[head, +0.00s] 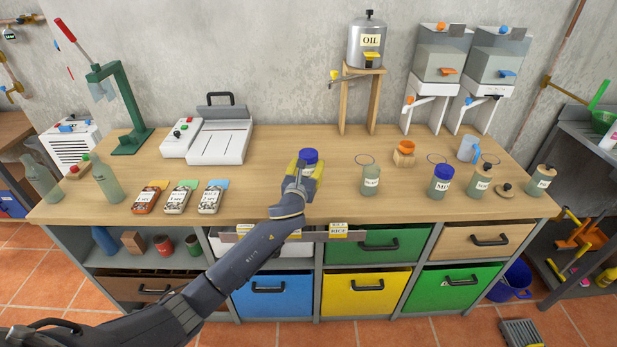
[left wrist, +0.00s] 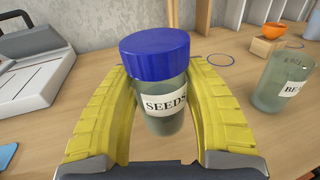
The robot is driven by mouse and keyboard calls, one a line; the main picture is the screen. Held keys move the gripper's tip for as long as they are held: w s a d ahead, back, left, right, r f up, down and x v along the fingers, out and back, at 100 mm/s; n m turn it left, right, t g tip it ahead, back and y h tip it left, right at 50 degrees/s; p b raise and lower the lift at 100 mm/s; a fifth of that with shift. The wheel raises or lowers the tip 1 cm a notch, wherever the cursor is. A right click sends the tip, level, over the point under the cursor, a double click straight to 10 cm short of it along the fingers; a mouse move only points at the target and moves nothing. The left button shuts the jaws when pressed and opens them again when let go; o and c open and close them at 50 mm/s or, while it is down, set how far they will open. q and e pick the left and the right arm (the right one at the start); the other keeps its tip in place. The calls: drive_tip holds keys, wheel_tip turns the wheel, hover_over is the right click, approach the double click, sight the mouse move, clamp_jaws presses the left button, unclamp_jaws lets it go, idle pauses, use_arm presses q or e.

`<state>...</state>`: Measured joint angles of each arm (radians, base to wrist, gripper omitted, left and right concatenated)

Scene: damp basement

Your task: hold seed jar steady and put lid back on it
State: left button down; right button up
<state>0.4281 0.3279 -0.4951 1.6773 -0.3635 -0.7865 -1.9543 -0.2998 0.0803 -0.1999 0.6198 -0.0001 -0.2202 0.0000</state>
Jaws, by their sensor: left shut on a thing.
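The seed jar (left wrist: 165,121) is glass with a "SEEDS" label and stands upright between my left gripper's yellow fingers in the left wrist view. A blue lid (left wrist: 155,53) sits on top of it and looks level; whether it is screwed tight I cannot tell. In the head view the blue lid (head: 309,156) shows above my left gripper (head: 303,178), which is shut on the jar near the middle of the bench. The fingers hide most of the jar there. My right gripper is in neither view.
On the wooden bench (head: 270,190), a lidless jar (head: 370,181) stands right of the seed jar. Seed packets (head: 178,199) and a white sealer-like machine (head: 218,143) are left.

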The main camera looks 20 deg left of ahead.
sight(309, 176)
use_arm(q)
drive_tip(key=shift+f, duration=2.05)
drive_tip(key=shift+f, duration=0.2)
drive_tip(key=c, duration=0.6)
unclamp_jaws()
drive_tip(key=shift+c, duration=0.2)
drive_tip(key=shift+r, duration=0.15)
drive_tip(key=s, duration=1.2)
drive_tip(key=shift+d+r, duration=0.25)
drive_tip(key=shift+d, duration=0.05)
